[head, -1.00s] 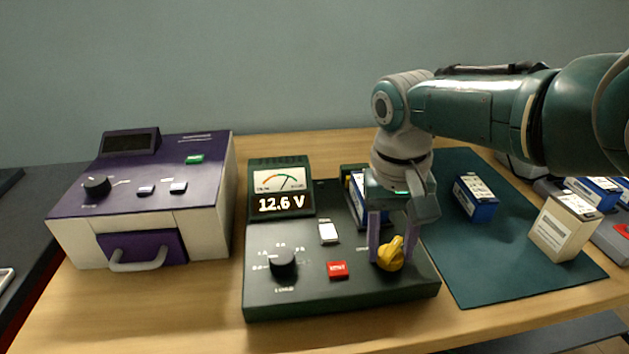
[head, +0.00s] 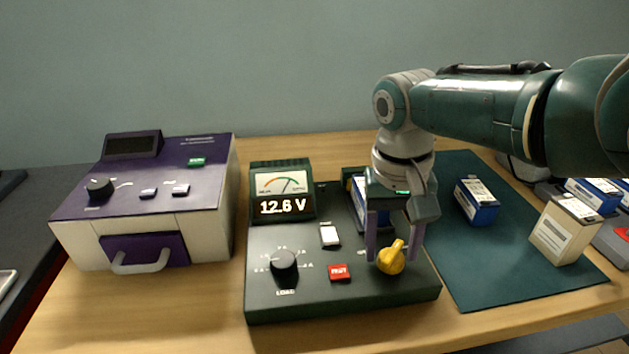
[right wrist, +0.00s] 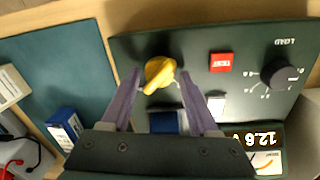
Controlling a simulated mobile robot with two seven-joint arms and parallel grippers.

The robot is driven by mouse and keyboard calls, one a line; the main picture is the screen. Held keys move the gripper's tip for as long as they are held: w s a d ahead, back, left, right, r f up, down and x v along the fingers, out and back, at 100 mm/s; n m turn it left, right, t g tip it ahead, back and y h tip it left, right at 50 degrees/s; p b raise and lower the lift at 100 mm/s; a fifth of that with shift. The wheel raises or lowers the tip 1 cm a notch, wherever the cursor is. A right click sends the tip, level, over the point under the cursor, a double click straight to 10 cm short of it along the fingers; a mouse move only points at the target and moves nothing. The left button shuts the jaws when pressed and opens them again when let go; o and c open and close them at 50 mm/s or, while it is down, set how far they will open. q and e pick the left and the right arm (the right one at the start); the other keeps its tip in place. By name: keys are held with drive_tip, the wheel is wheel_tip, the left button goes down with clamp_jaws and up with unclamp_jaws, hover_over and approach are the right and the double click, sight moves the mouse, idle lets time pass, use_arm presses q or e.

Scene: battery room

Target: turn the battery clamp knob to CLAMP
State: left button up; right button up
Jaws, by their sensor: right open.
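The yellow clamp knob (head: 391,257) sits at the front right of the dark green battery tester (head: 318,303). Its pointer ridge tilts up and slightly right in the head view. My right gripper (head: 392,258) is open, its two purple fingers pointing down on either side of the knob. In the right wrist view the knob (right wrist: 159,74) shows just beyond and between the open fingertips (right wrist: 157,73). I cannot tell whether a finger touches it. A blue battery (head: 358,200) sits in the tester behind the gripper, partly hidden. The knob's labels are not readable. My left gripper is not in view.
The tester also carries a black load knob (head: 285,262), a red test button (head: 340,272), a white switch (head: 329,235) and a display (head: 283,206) reading 12.6 V. A purple device (head: 165,180) stands left. A blue battery (head: 477,201) and a cream one (head: 565,230) stand on the mat (head: 470,285).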

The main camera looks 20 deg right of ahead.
wheel_tip(320, 180, up, 9)
drive_tip(key=p, duration=0.4)
drive_tip(key=shift+w+a+r, duration=0.15)
drive_tip(key=shift+a, duration=0.15)
